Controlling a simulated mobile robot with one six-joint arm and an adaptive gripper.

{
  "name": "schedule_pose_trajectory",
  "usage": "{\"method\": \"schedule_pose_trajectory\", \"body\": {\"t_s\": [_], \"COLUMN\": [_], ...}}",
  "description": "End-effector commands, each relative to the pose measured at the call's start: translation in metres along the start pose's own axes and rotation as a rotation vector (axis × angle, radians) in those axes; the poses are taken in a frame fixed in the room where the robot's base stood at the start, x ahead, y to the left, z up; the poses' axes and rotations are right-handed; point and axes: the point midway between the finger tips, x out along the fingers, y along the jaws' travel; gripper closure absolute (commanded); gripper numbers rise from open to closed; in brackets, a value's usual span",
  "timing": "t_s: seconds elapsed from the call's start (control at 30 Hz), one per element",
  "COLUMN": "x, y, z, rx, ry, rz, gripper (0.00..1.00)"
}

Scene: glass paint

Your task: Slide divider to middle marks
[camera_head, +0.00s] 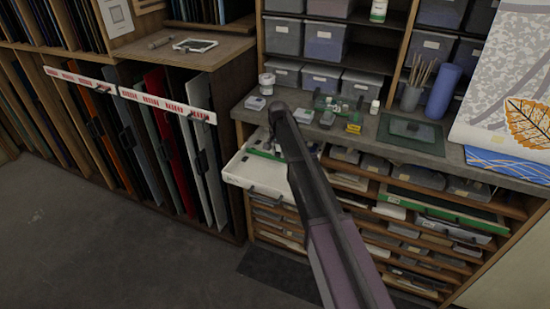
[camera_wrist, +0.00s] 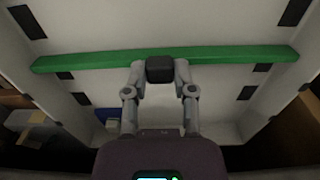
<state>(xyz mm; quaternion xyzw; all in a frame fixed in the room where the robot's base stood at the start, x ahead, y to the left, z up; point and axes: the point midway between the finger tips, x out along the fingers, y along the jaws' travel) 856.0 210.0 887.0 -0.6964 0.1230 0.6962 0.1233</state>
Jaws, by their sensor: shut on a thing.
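The divider (camera_wrist: 90,61) is a green bar across the white drawer (camera_wrist: 150,25) in the wrist view, nearly level and slightly tilted. A dark block (camera_wrist: 160,69) sits at the middle of its near side. My gripper (camera_wrist: 160,72) has its fingers closed around this block. Black marks show beyond the bar at the upper left (camera_wrist: 25,21) and upper right (camera_wrist: 294,12). Nearer marks show at the left (camera_wrist: 80,98) and right (camera_wrist: 247,92). In the head view the pulled-out drawer (camera_head: 238,170) is partly hidden by my arm, with the green divider (camera_head: 262,154) visible inside.
The bench top (camera_head: 255,115) above the drawer holds small boxes, bottles and a green mat (camera_head: 410,130). Shelves with several trays lie to the right. A rack of upright glass sheets (camera_head: 160,130) stands at the left.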

Motion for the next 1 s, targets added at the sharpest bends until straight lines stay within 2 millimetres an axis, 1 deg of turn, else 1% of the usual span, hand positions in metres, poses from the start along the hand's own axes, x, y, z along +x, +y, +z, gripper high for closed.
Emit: {"method": "schedule_pose_trajectory", "body": {"t_s": [0.2, 0.23, 0.27, 0.3, 0.33, 0.77, 0.87, 1.0], "x": [0.0, 0.0, 0.0, 0.0, 0.0, 0.0, 0.0, 0.0], "y": [0.001, 0.001, 0.001, 0.001, 0.001, 0.0, 0.0, 0.0], "z": [0.002, 0.002, 0.002, 0.002, 0.002, 0.003, 0.006, 0.014], "rx": [0.0, 0.0, 0.0, 0.0, 0.0, -0.001, -0.002, -0.003], "ry": [0.0, 0.0, 0.0, 0.0, 0.0, 0.0, 0.0, 0.0], "rz": [0.001, 0.001, 0.001, 0.001, 0.001, 0.0, 0.0, 0.0], "gripper": [1.0, 0.6, 0.51, 0.39, 0.31, 0.31, 0.31, 0.31]}}
